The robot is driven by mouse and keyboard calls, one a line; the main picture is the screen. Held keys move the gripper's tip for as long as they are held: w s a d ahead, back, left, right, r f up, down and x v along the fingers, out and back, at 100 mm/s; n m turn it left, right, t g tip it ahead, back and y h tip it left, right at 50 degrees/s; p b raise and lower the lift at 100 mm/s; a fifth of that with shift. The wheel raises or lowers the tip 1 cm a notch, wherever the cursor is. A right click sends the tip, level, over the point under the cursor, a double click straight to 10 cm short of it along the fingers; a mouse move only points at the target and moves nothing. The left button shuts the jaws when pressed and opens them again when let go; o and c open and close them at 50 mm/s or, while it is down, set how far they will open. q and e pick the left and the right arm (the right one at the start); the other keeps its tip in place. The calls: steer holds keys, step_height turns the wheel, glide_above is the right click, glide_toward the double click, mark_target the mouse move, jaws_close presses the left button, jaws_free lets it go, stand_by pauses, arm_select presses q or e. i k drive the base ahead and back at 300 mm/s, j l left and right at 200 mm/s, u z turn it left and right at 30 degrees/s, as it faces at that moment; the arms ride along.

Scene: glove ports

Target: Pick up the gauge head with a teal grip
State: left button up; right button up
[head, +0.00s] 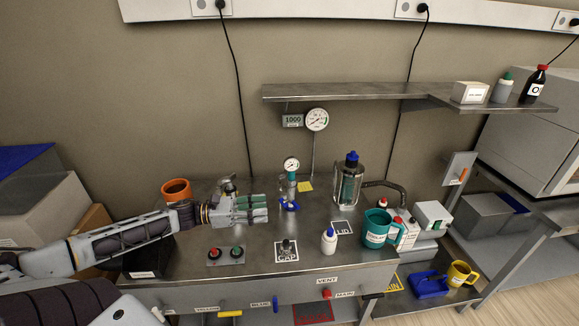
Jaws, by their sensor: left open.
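The gauge head (291,165) has a round white dial and a teal grip (292,176) below it. It stands upright toward the back of the steel bench, above a metal fitting with a blue handle (289,206). My left gripper (264,208) reaches in from the left, low over the bench. Its fingers point right, are open and look empty. They are left of the gauge head and a little nearer to me, apart from it. My right gripper is not in view.
A glass vessel with a blue cap (350,181) stands right of the gauge head. A white bottle (329,241), a teal mug (377,228) and an orange cup (176,190) stand on the bench (225,270). A wall gauge (317,120) hangs behind, below a steel shelf (345,92).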

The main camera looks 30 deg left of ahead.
mark_target(291, 164)
steer(key=i+j, duration=0.7)
steer(key=j, duration=0.15)
